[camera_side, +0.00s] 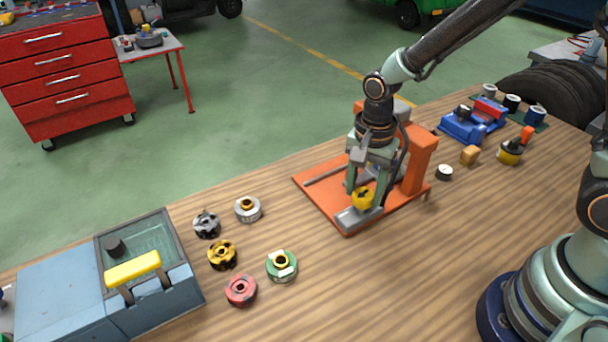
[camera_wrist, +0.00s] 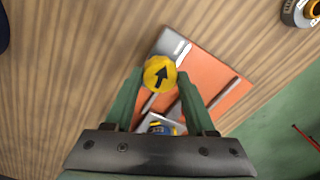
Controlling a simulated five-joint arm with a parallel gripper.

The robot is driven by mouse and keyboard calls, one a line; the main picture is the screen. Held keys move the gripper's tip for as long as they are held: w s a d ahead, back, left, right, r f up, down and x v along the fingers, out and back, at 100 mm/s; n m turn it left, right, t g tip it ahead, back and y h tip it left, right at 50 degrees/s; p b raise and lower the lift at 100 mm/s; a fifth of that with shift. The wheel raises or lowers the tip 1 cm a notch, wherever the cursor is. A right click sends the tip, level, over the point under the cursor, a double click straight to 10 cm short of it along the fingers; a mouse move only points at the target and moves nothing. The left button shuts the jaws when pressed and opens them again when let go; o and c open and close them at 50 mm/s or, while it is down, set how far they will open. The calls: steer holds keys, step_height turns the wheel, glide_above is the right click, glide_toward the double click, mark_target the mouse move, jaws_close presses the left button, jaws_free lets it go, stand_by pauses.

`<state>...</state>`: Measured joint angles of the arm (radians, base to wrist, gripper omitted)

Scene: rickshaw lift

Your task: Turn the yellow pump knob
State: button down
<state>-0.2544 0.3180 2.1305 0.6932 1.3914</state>
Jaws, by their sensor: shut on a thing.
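The yellow pump knob (camera_side: 362,197) sits on the grey end block of an orange lift base (camera_side: 322,199) on the wooden table. In the wrist view the knob (camera_wrist: 159,74) shows a black arrow pointing up and slightly right. My gripper (camera_side: 366,200) points down over it in the side view, its fingers on either side of the knob. In the wrist view my gripper (camera_wrist: 158,80) has its two green fingertips against the knob's sides. The fingers hide part of the knob in the side view.
An orange upright (camera_side: 418,158) of the lift stands close to the right of my gripper. Several round parts, among them a red one (camera_side: 241,290), lie on the table to the left, near a blue-grey case (camera_side: 60,300). A blue tool (camera_side: 462,128) lies at the right. The front middle is clear.

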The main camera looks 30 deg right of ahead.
mark_target(365, 193)
steer(key=shift+m, duration=0.9)
steer(key=shift+c, duration=1.2)
jaws_free()
step_height(365, 193, up, 12)
steer(key=shift+d+r, duration=0.1)
steer(key=shift+r, duration=0.05)
